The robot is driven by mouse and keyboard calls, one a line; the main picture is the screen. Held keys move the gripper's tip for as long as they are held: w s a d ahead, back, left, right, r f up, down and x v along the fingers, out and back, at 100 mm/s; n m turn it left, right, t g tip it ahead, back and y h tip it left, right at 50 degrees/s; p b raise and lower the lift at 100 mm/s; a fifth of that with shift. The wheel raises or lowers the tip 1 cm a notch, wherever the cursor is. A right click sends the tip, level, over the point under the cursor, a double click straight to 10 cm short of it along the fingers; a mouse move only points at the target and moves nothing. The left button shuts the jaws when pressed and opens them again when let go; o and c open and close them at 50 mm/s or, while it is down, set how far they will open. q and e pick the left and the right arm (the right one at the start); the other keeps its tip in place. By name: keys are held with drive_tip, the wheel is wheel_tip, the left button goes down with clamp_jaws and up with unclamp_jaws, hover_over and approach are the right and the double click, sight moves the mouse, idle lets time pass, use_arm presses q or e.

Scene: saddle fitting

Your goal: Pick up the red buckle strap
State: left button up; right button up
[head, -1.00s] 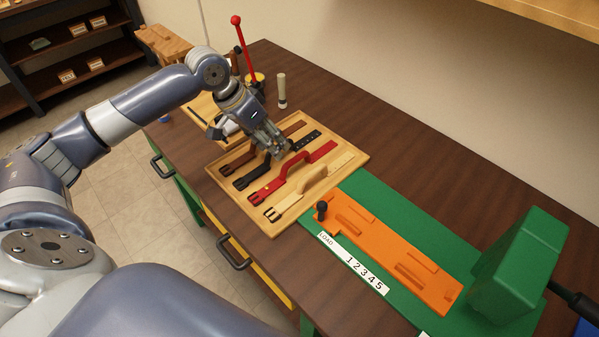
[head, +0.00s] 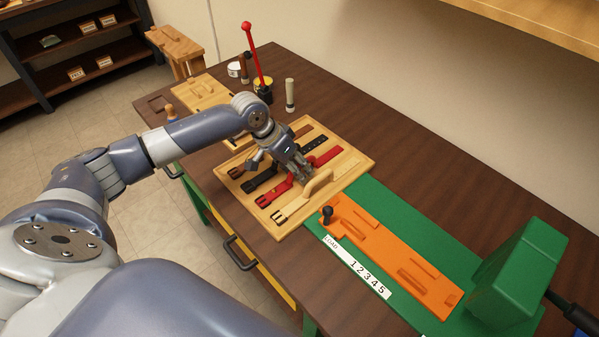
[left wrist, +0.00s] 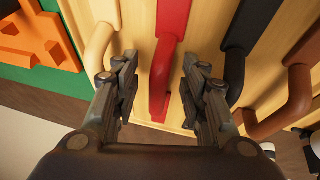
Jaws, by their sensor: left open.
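The red buckle strap (head: 272,196) lies on the wooden board (head: 353,176), between a black strap (head: 262,181) and a pale tan strap (head: 287,212). Its buckle is at the near-left end. My left gripper (head: 305,176) is over the middle of the red strap and hides part of it. In the left wrist view, the open fingers of the gripper (left wrist: 158,78) stand on either side of the strap's raised red handle (left wrist: 161,90). I cannot tell whether they touch it. My right gripper is not in view.
The tan strap's raised handle (head: 318,184) is close beside the gripper. A brown strap (head: 303,131) lies on the board's far side. An orange fixture (head: 385,250) sits on a green base (head: 400,222) at the right, with a green block (head: 520,270).

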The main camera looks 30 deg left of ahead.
use_arm(q)
clamp_jaws()
drive_tip(key=shift+r, duration=0.1)
